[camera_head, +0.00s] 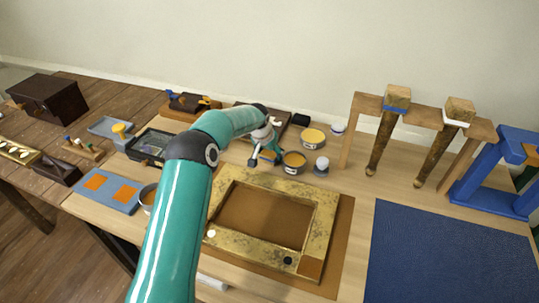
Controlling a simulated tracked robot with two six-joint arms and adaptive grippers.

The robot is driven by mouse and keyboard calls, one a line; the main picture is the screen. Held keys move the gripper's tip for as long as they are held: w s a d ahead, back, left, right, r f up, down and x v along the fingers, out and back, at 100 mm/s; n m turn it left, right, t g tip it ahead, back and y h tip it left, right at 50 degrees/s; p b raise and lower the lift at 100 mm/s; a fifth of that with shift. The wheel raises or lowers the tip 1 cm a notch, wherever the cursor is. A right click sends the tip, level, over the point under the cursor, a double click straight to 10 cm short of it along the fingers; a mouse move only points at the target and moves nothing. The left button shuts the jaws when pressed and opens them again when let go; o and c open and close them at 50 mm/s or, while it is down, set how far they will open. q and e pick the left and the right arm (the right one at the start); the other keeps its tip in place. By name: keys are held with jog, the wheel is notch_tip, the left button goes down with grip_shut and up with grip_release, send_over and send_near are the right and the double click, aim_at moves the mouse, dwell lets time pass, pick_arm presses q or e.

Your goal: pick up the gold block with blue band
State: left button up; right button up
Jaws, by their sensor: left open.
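The gold block with the blue band (397,96) is the squared top of a tapering leg, which hangs upright through a wooden rack at the back right. The blue band runs around its lower part. My left gripper (265,160) is open above the table near the picture's middle, well to the left of the block and apart from it. It points downward behind the gilt frame, close to an amber-filled tin. My right gripper is not in view.
A similar leg with a white band (458,111) hangs beside it in the rack (353,131). A gilt frame (321,222) lies in front of my left gripper. Tins (313,138) stand left of the rack. A blue mat (440,255) is bare; a blue stand (480,180) is at far right.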

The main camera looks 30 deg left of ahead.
pick_arm(q)
jog(key=c, duration=0.8)
